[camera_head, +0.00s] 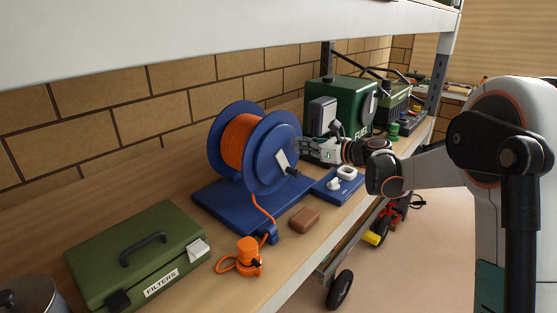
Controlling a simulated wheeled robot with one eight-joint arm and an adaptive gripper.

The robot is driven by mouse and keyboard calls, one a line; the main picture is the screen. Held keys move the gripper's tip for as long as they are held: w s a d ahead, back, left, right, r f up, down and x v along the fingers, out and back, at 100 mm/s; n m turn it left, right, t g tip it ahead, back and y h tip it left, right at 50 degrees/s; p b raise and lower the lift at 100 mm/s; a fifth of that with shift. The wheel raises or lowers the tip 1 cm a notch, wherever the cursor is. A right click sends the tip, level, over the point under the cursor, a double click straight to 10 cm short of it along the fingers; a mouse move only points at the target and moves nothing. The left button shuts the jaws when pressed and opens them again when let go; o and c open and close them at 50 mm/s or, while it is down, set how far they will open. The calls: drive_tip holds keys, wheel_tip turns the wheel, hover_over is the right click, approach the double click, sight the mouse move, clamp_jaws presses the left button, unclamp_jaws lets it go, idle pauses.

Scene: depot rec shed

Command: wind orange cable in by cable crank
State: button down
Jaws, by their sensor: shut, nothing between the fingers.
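A blue cable reel (268,165) stands upright on a blue base plate (225,212) on the shelf, with orange cable (240,142) wound on its drum. A length of the cable runs down the front to an orange plug (248,256) lying on the shelf beside a small loop. The cable crank (283,160), a pale plate with a dark knob (293,171), is on the reel's right face. My gripper (303,148) is shut and empty, just right of the reel near the crank. Whether it touches the reel cannot be told.
A green FILTERS box (138,252) is at front left, with a metal pot (22,296) beside it. A brown block (304,219) and a blue tray (338,187) with white pieces lie right of the reel. A green FUEL can (347,95) stands behind my gripper. An upper shelf (200,38) hangs above.

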drive_tip(key=shift+w+d+f+b, duration=0.15)
drive_tip(key=shift+f+b, duration=0.25)
drive_tip(key=shift+f, duration=0.2)
drive_tip(key=shift+w+f+b, duration=0.1)
drive_tip(key=shift+f+b, duration=0.25)
drive_tip(key=shift+f, duration=0.25)
drive_tip(key=shift+r, duration=0.1)
drive_tip(key=shift+s, duration=0.1)
drive_tip(key=shift+f+b, duration=0.7)
drive_tip(key=shift+f, duration=0.5)
drive_tip(key=shift+r, duration=0.1)
drive_tip(key=shift+s, duration=0.1)
drive_tip(key=shift+s+a+f+b, duration=0.2)
drive_tip(key=shift+f+b, duration=0.15)
drive_tip(key=shift+f, duration=0.15)
drive_tip(key=shift+s+a+f+b, duration=0.15)
drive_tip(key=shift+f+b, duration=0.15)
drive_tip(key=shift+f, duration=0.2)
